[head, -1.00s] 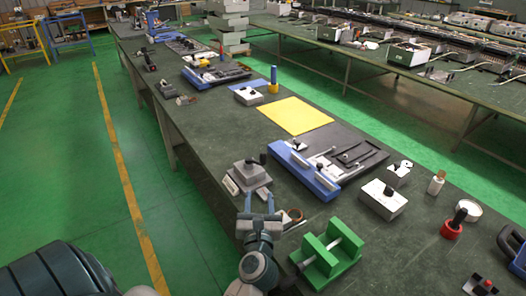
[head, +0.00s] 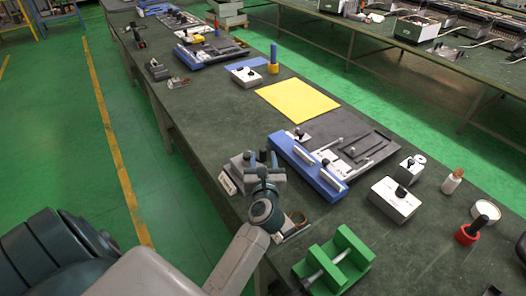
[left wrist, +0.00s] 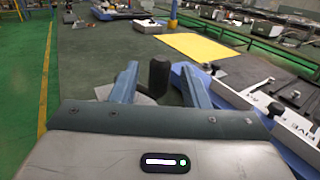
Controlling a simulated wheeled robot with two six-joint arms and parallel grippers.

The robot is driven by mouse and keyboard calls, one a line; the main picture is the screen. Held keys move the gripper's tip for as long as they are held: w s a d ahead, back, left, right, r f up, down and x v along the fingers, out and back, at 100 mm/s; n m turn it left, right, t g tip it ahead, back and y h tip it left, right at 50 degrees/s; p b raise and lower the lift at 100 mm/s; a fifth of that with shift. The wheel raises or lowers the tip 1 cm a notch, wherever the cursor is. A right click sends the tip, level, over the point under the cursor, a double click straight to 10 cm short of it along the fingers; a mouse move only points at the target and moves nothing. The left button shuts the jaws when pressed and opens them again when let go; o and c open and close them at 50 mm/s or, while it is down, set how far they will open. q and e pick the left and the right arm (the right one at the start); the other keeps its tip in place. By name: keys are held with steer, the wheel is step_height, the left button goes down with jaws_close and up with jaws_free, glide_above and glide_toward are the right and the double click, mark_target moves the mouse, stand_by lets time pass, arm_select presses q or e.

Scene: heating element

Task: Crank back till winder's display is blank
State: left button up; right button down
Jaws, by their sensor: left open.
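The winder, a grey box-like device (head: 237,172) with a pale label on its front, stands near the left edge of the bench in the head view. My left gripper (head: 262,165) is open at the winder, partly covering it. In the left wrist view, a dark upright crank handle (left wrist: 158,76) shows between the open fingers of this gripper (left wrist: 160,90), with gaps on both sides. No display reading is legible; the winder's body is mostly hidden in that view. My right gripper is out of view.
A blue-edged fixture (head: 305,172) stands close on the right of the winder. A yellow sheet (head: 298,103) lies farther back. Green floor is open on the left.

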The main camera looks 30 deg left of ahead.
mark_target(263, 155)
arm_select(q)
steer(key=shift+x, duration=0.8)
steer(key=shift+w+a+r, duration=0.1)
steer(key=shift+w+a, duration=0.3)
steer(key=shift+w, duration=0.2)
steer(key=shift+c, duration=0.2)
jaws_close()
